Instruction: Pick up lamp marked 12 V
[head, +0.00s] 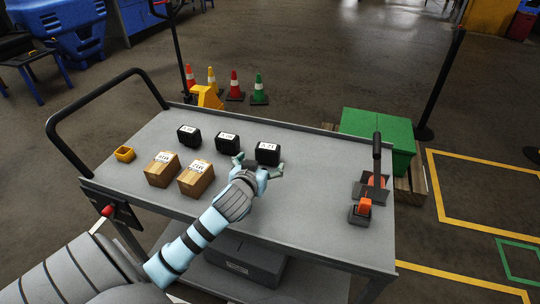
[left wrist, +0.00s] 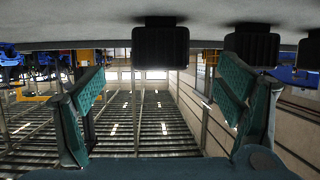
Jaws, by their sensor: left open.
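Three black lamps with white labels stand in a row on the grey cart top. The labels are small and look upside down; the right-hand one, which seems to read 12 V, is on the lamp (head: 267,158) nearest my left gripper (head: 260,163). The middle lamp (head: 228,146) and the left lamp (head: 188,139) stand farther off. My left gripper is open and empty, just in front of the right-hand lamp. In the left wrist view, which is upside down, this lamp (left wrist: 160,48) shows ahead, between the spread teal fingers (left wrist: 165,105). My right gripper is not in view.
A black-and-orange device (head: 361,211) stands at the right edge. Cones and a green crate (head: 378,138) are behind the cart.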

